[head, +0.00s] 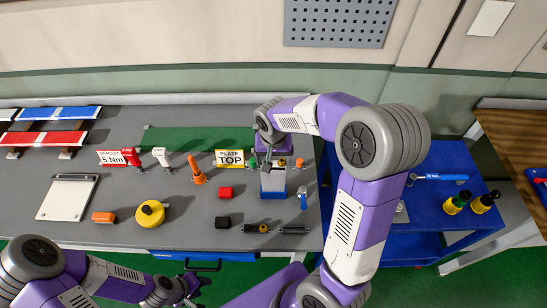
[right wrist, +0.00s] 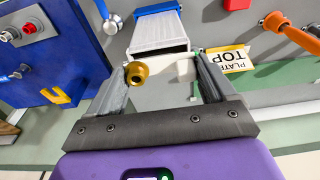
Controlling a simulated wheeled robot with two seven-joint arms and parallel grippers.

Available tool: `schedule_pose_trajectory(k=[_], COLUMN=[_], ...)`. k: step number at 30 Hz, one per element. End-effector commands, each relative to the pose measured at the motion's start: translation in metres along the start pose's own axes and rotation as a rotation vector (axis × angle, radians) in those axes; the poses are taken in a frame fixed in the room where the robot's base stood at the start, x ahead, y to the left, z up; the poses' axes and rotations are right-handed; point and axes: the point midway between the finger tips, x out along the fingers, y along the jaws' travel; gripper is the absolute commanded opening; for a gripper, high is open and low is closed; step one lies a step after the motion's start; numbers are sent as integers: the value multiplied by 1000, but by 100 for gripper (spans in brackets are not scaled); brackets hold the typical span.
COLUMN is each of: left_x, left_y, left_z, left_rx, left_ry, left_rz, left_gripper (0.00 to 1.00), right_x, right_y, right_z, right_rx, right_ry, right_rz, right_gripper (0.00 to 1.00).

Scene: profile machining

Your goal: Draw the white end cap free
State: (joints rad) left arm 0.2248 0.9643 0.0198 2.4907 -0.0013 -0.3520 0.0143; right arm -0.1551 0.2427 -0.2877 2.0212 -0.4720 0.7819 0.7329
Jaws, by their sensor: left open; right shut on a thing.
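My right gripper (head: 266,160) is at a pale block with a blue base (head: 273,193) on the grey bench. In the right wrist view, its fingers (right wrist: 165,82) are closed on a white piece, the white end cap (right wrist: 186,68). The pale ribbed block with blue edges (right wrist: 159,32) lies just beyond the cap, and a dark band shows between them. Whether they still touch is unclear. A brass knob (right wrist: 137,73) sits beside the left finger. My left gripper (head: 184,288) is low in the head view, open and empty, in front of the bench edge.
A PLATE TOP sign (head: 230,158) stands just left of the block. An orange-handled tool (head: 198,172), red block (head: 225,192), black block (head: 222,221) and yellow round tool (head: 151,213) are nearby. A blue cart (head: 430,215) is at the right.

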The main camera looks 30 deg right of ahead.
Motion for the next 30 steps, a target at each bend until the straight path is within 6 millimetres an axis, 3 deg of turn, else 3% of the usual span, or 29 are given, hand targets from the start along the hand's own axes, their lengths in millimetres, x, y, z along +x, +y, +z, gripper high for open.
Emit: schedule_pose_trajectory(k=[8,24,30], left_x=[0,-28,-27], left_y=[0,10,10], left_z=[0,1,1], left_rx=[0,0,0], left_ry=[0,0,0], left_rz=[0,0,0], left_gripper=[43,43,43], right_x=[0,-39,-39], right_y=[0,0,0], right_z=[0,-4,-4], right_rx=[0,0,-1], right_ry=[-1,-1,-2], right_rz=[1,0,1], right_gripper=[35,35,35])
